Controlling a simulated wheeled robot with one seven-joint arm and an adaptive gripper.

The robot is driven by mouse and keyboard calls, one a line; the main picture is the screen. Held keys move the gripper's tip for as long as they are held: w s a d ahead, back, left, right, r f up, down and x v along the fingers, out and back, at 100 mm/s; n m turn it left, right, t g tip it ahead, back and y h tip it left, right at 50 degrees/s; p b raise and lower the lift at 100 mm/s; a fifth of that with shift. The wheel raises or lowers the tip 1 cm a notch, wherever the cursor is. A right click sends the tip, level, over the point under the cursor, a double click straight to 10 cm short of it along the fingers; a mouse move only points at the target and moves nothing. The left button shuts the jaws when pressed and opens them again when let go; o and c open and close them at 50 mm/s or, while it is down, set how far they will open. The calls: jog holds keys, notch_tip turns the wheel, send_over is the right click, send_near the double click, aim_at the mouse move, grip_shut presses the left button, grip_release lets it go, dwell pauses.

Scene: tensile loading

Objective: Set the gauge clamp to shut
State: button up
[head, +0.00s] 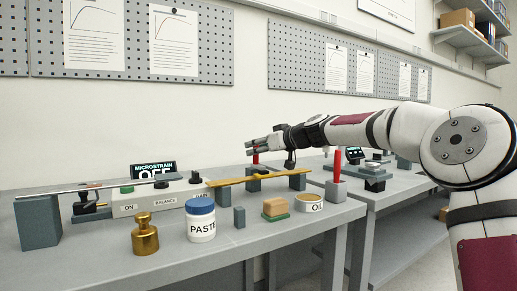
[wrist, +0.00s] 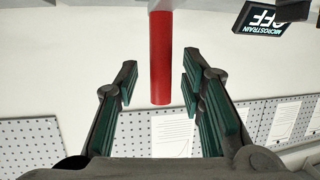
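My gripper (head: 250,147) reaches left over the bench, above a yellow bar (head: 228,181). A red upright handle (head: 255,158) stands behind that bar, close to the fingertips. In the wrist view, which looks upside down, my gripper (wrist: 160,72) is open, with a red handle (wrist: 160,60) showing between its two fingers. I see no contact; the depth between them is hard to tell. A second red handle (head: 337,165) stands on a grey block at the right. No label marks the gauge clamp, so I cannot tell which handle belongs to it.
A display reading "MICROSTRAIN OFF" (head: 154,170) stands behind a switch box (head: 158,198).

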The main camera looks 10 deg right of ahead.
jog(key=v, duration=1.2)
dwell(0.3)
dwell(0.3)
